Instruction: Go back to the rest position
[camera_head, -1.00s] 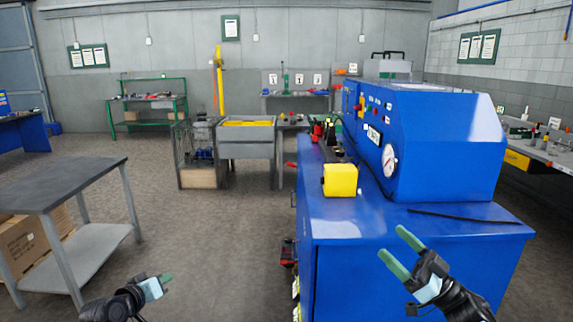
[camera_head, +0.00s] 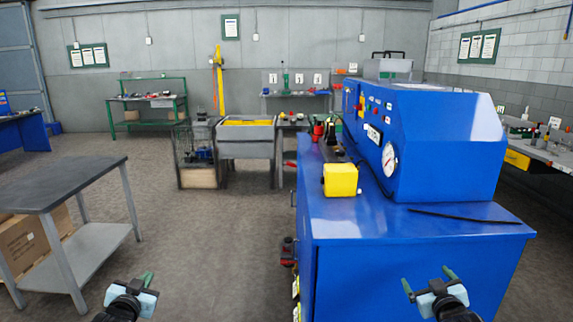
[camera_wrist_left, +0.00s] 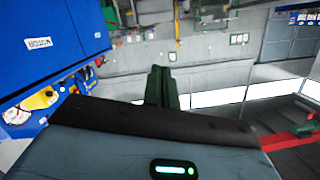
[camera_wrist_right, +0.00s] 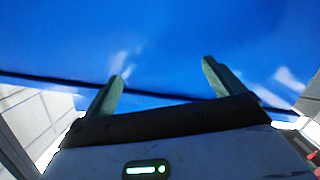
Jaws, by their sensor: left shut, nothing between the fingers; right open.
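My left gripper (camera_head: 147,279) is low at the left of the head view, over open floor. Its green fingers are together and empty, and they also show shut in the left wrist view (camera_wrist_left: 161,86). My right gripper (camera_head: 428,280) is low at the right, in front of the blue machine (camera_head: 440,140). Its green fingers are apart with nothing between them. The right wrist view shows the same open fingers (camera_wrist_right: 163,85) against a blue surface.
The machine's blue base (camera_head: 415,265) stands close by my right gripper, with a yellow block (camera_head: 340,180) on top. A grey table (camera_head: 60,183) stands at the left, with a cardboard box (camera_head: 28,240) beneath it. The floor between them is clear.

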